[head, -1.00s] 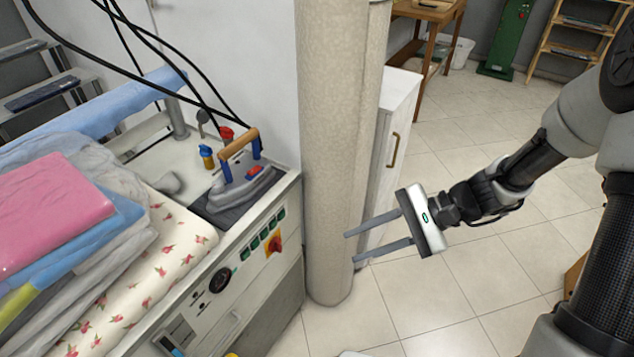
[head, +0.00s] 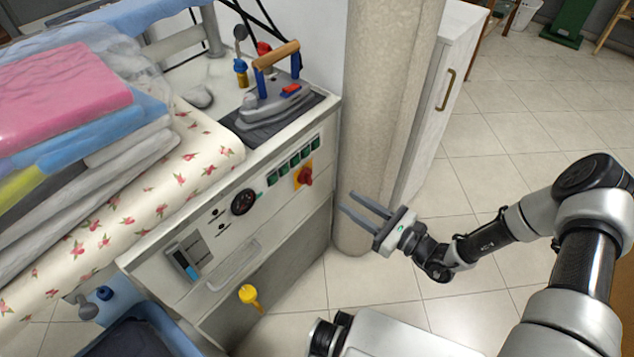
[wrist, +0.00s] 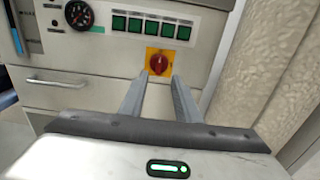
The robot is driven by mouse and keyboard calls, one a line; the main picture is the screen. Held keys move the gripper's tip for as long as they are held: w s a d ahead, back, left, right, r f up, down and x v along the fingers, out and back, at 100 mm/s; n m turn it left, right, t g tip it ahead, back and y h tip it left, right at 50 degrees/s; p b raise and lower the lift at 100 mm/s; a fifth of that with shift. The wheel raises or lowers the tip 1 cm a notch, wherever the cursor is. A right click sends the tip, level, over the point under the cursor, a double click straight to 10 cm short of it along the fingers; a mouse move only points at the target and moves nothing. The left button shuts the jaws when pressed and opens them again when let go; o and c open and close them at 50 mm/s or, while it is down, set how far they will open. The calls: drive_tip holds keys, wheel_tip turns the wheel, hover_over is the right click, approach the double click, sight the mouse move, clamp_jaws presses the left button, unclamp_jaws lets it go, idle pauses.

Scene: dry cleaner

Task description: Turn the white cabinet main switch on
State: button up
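The white cabinet (head: 220,259) stands under the ironing board, with a control panel along its upper front. The main switch is a red rotary knob (head: 305,175) on a yellow plate at the panel's right end. In the wrist view the red knob (wrist: 158,63) shows straight ahead, between and beyond the fingertips. My gripper (head: 365,204) is open and empty, to the right of and in front of the panel, its fingers pointing toward it. The fingers look apart from the knob.
A round column (head: 385,110) stands close to the right of the cabinet. An iron (head: 275,95) rests on top. A yellow-handled item (head: 249,295) sticks out below. Tiled floor is free at right.

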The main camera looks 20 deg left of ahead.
sight(311, 177)
drive_tip(key=b+x, duration=0.2)
drive_tip(key=x, duration=1)
drive_tip(key=shift+w+a, duration=0.1)
drive_tip(key=shift+a, duration=0.2)
clamp_jaws()
